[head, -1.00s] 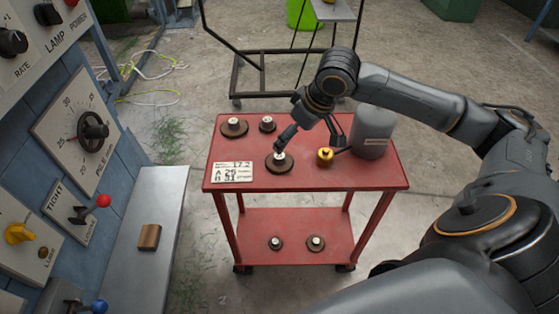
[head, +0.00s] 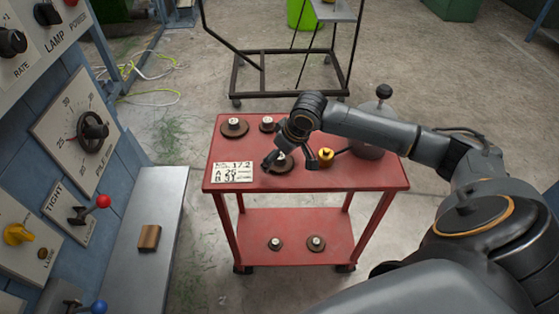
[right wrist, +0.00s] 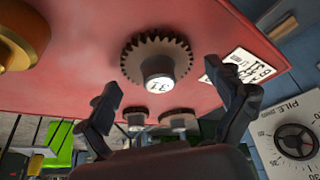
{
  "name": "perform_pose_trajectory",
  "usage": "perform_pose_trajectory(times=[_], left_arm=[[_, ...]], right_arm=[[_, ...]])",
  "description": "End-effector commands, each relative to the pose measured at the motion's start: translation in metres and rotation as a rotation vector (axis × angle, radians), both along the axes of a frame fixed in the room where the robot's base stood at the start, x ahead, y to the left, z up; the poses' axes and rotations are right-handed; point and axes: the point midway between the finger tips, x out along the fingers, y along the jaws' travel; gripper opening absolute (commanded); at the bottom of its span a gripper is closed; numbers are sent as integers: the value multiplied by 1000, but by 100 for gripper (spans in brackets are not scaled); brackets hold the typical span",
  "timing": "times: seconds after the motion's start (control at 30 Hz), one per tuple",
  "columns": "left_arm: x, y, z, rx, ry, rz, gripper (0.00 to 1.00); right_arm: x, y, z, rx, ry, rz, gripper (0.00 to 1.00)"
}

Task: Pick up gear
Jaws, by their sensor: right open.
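A dark toothed gear with a white-topped hub (head: 283,168) lies on the red cart's top shelf, partly hidden by my right gripper. My left gripper is not in view.
The red cart (head: 385,178) also bears a number card (head: 232,172), a yellow knobbed piece (head: 325,157) and a grey canister (head: 370,152) behind my arm. Two gears (head: 276,244) (head: 316,243) lie on its lower shelf. A control panel (head: 70,150) stands at the left.

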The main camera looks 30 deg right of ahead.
Motion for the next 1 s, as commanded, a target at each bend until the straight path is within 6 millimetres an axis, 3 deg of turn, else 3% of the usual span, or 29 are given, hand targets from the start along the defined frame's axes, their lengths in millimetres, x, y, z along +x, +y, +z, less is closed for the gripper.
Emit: perform_pose_trajectory(times=[0.13,0.17,0.47,0.77,1.0], left_arm=[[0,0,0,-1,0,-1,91],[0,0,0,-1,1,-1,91],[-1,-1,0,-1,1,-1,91],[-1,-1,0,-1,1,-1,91],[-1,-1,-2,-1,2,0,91]], right_arm=[[0,0,0,0,0,0,93],[0,0,0,0,0,0,89],[0,0,0,0,0,0,30],[0,0,3,0,-2,0,30],[1,0,27,1,-6,-1,30]])
